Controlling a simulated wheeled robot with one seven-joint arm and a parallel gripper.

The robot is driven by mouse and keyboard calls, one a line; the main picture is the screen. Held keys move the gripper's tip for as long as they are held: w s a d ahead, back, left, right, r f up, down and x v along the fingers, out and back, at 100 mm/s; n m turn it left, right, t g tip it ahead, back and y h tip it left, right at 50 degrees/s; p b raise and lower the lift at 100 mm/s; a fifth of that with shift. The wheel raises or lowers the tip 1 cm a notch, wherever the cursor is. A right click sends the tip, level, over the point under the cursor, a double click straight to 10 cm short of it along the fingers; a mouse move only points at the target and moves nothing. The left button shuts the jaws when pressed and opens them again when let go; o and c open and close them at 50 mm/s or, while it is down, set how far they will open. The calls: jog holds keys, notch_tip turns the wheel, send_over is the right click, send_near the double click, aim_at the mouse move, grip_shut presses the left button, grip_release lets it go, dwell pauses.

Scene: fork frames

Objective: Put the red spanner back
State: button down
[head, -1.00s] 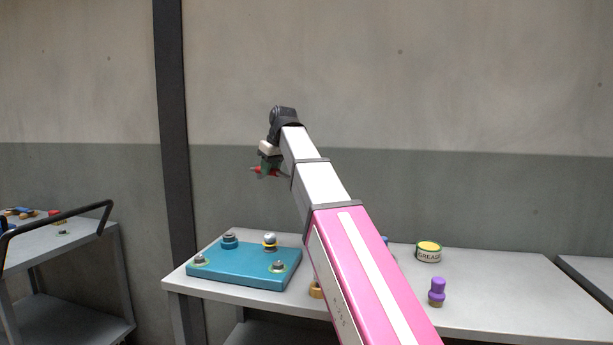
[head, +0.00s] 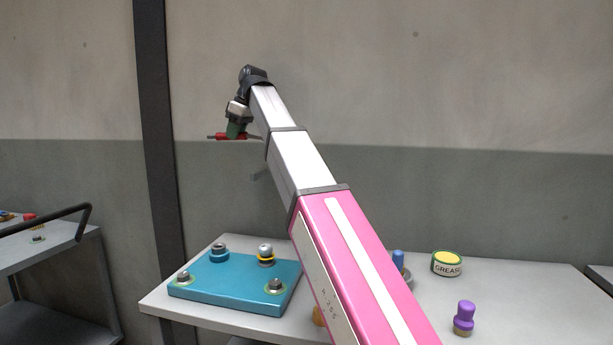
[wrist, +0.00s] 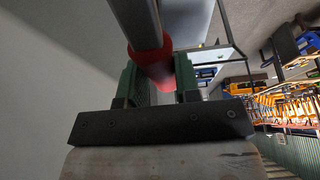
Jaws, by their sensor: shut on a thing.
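The red spanner (head: 222,137) is held in my gripper (head: 238,134), high above the workbench in the head view. The far end of the spanner is partly hidden by my arm in the head view.
A teal plate (head: 232,290) with several bolt-like fittings lies on the workbench (head: 530,290). A grease tin (head: 447,264), a purple-handled item (head: 464,317) and a blue item (head: 398,259) stand to the right. A trolley (head: 60,250) with small objects stands at left.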

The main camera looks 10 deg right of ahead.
jog(key=s+d+f, duration=0.1)
jog(key=d+f, duration=0.9)
jog(key=d, duration=0.1)
jog(key=shift+s+d+f, duration=0.2)
jog(key=shift+d+f, duration=0.15)
jog(key=c, duration=0.8)
grip_release()
jog(key=shift+f, duration=0.15)
